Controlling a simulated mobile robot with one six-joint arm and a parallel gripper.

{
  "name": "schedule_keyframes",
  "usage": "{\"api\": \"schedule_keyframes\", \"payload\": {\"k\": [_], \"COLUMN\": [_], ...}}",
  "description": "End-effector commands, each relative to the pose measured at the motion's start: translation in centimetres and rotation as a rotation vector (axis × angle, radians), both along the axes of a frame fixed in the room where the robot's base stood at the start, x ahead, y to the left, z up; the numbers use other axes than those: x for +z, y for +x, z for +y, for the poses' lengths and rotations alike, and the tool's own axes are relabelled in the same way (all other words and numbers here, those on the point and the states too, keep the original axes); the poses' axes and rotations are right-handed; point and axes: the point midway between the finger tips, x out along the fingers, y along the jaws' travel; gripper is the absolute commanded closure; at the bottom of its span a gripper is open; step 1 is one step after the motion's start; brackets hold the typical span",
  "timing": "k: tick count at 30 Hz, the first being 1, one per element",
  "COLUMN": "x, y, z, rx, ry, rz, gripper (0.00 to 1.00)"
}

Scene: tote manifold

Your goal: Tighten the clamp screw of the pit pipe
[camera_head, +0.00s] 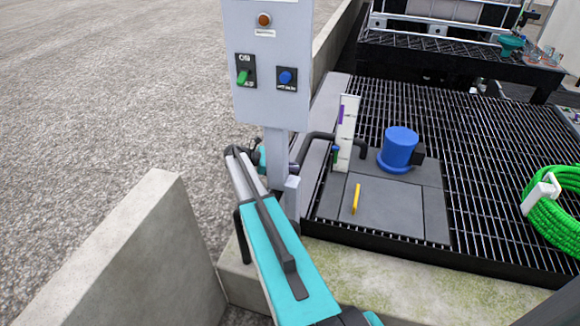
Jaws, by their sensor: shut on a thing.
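A black bent pipe (322,135) rises beside the grey post, runs right past a white level gauge and turns down into the grey cover plates (385,205). I take it for the pit pipe. Its left end is at the post, and I cannot make out the clamp screw there. My teal and white arm reaches up from the bottom middle and bends right at the far end. A teal part of my wrist shows just left of the post. The post hides my gripper's fingers, so their hold cannot be made out.
A grey control box (270,60) on a post (280,155) stands close to my arm. A blue motor (400,148) and a yellow handle (356,198) are on the cover plates. A green hose coil (555,215) lies on the grating at right. Concrete walls (135,260) border the lower left.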

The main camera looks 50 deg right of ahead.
Motion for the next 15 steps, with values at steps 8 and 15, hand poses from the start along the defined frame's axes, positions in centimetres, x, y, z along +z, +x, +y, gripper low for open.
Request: {"api": "schedule_keyframes", "payload": {"k": [8, 15], "x": [-0.08, -0.13], "y": [-0.38, -0.48], "z": [-0.41, -0.32], "rx": [-0.168, -0.267], "ry": [0.002, 0.002], "rz": [0.007, 0.006], "gripper": [1.0, 1.0]}}
